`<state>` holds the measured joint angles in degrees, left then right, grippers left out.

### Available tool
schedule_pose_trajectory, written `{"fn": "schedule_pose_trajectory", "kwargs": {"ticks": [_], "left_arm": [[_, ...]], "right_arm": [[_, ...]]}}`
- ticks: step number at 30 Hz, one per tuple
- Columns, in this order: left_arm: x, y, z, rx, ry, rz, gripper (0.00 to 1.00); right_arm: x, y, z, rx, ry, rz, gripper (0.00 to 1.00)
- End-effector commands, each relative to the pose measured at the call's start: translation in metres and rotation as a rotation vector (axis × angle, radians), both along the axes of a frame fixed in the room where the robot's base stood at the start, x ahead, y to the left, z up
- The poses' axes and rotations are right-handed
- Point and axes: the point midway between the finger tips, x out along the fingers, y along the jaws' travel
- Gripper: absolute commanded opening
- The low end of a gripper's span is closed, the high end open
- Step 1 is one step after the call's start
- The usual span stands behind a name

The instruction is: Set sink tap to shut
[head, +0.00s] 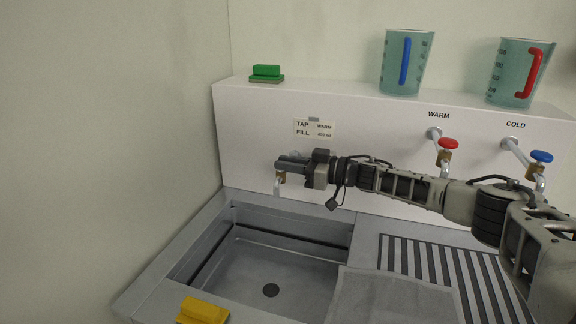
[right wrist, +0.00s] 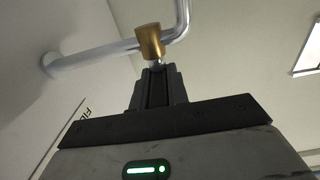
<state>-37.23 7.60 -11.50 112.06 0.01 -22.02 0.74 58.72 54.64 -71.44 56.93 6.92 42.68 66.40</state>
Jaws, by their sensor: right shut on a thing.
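The sink tap is at the back left of the sink (head: 270,262). Its chrome spout (head: 277,187) shows below my right gripper in the head view. In the right wrist view its chrome pipe (right wrist: 105,54) and brass body (right wrist: 149,40) show just beyond my fingertips. My right gripper (head: 280,165) is at the tap, with its fingers closed together at the brass body; it also shows in the right wrist view (right wrist: 156,72). It is shut on the tap's handle, which is mostly hidden between the fingers. My left gripper is not in view.
A red-knobbed warm tap (head: 447,144) and blue-knobbed cold tap (head: 541,156) stand to the right. Two jugs (head: 400,75) (head: 512,85) and a green block (head: 266,72) are on the ledge. A yellow block (head: 202,311) is at the front; a grey cloth (head: 395,298) lies right of the basin.

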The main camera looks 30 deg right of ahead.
Motion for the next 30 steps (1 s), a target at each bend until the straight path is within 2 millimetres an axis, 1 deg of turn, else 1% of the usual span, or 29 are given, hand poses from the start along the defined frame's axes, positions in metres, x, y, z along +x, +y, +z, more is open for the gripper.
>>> {"fn": "schedule_pose_trajectory", "kwargs": {"ticks": [16, 17, 18, 19, 27, 30], "left_arm": [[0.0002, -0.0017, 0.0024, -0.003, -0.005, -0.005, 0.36], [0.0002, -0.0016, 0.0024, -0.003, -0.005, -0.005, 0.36], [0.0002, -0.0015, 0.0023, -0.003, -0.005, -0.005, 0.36], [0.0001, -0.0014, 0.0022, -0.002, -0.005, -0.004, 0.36], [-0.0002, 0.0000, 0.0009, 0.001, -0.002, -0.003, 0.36], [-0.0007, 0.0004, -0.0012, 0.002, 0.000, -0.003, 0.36]], "right_arm": [[0.0010, -0.0006, 0.0013, 0.001, -0.003, 0.026, 0.00], [0.0010, -0.0006, 0.0013, 0.001, -0.003, 0.026, 0.19], [0.0010, -0.0004, 0.0013, 0.002, -0.002, 0.026, 0.30], [0.0010, -0.0004, 0.0012, 0.002, -0.002, 0.026, 0.38], [0.0005, -0.0001, 0.0003, 0.001, -0.001, 0.027, 0.38], [-0.0028, -0.0034, -0.0005, 0.001, -0.001, 0.027, 0.38]]}}
